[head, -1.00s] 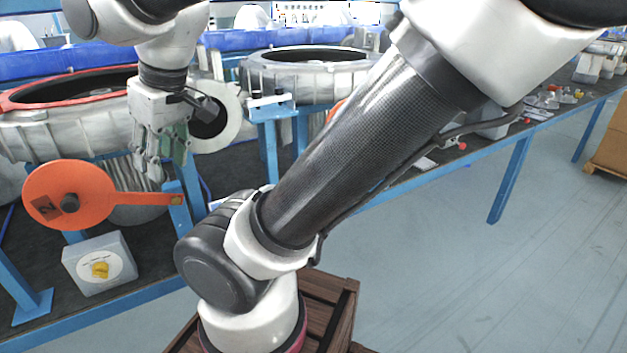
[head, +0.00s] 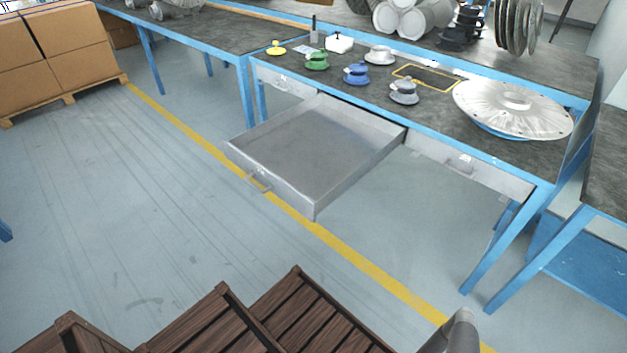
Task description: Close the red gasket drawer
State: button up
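A grey metal drawer (head: 313,201) is pulled far out from under the bench, to the front. Its inside looks empty, and a small handle (head: 258,181) sits on its front face. No red drawer or red gasket shows, and I cannot tell from its colour whether this is the red gasket drawer. My gripper is out of view; only a grey piece, probably of my arm, shows at the bottom right edge.
The blue-framed bench (head: 440,122) carries green (head: 317,60), blue (head: 357,73) and grey (head: 404,91) knob-like parts and a large silver disc (head: 513,104). A shut drawer (head: 470,168) is at right. Cardboard boxes (head: 60,50) stand at left.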

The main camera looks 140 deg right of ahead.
aim_at(308, 154)
jog(key=z, duration=4.45)
